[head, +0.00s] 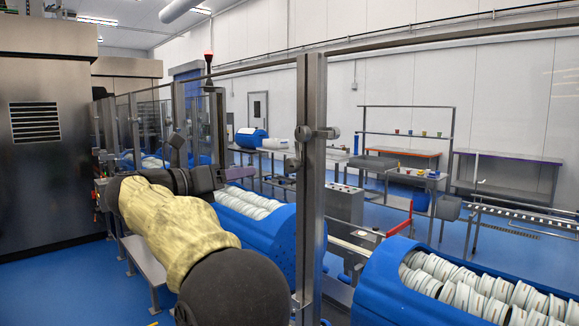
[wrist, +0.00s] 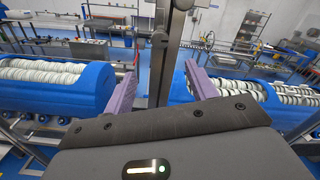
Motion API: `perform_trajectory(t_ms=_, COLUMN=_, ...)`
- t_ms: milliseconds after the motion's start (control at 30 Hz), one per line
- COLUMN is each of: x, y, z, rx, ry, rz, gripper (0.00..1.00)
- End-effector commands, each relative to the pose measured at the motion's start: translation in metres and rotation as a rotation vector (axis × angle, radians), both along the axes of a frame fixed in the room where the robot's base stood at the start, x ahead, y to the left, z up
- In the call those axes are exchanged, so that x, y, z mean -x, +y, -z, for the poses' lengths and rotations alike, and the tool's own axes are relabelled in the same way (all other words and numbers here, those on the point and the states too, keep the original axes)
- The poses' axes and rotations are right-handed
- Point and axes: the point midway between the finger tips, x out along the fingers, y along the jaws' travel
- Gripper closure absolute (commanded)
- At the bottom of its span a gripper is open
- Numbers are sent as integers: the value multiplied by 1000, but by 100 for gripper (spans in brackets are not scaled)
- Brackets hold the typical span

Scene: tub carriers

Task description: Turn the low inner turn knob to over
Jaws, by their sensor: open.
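My gripper (head: 237,174) is open and empty, its purple fingers left of the steel post (head: 311,200) in the head view. In the wrist view the fingers of my gripper (wrist: 162,86) are spread wide, with the post (wrist: 161,45) showing between them, beyond the tips. A round dark knob (head: 333,132) sits on a clamp at the right of the post. A smaller fitting (head: 292,165) sits on the post's left side, near the gripper. I cannot tell which is the low inner turn knob, or how it is set. No finger visibly touches a fitting.
Blue tubs filled with white rings stand behind my gripper (head: 262,235) and at the lower right (head: 375,285). A rail with a red-handled part (head: 400,220) runs between them. Benches (head: 405,155) stand at the back. A steel cabinet (head: 45,140) is at left.

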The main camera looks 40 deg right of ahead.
Motion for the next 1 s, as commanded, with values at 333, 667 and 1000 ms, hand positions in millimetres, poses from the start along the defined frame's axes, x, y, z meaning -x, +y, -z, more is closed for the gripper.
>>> perform_trajectory(t_ms=333, x=-4, y=-59, z=-2, rx=1, ry=3, rz=4, gripper=43)
perform_trajectory(t_ms=667, x=-8, y=-117, z=-2, rx=0, ry=3, rz=3, gripper=43)
perform_trajectory(t_ms=1000, x=-12, y=-159, z=-1, rx=0, ry=1, rz=0, gripper=43)
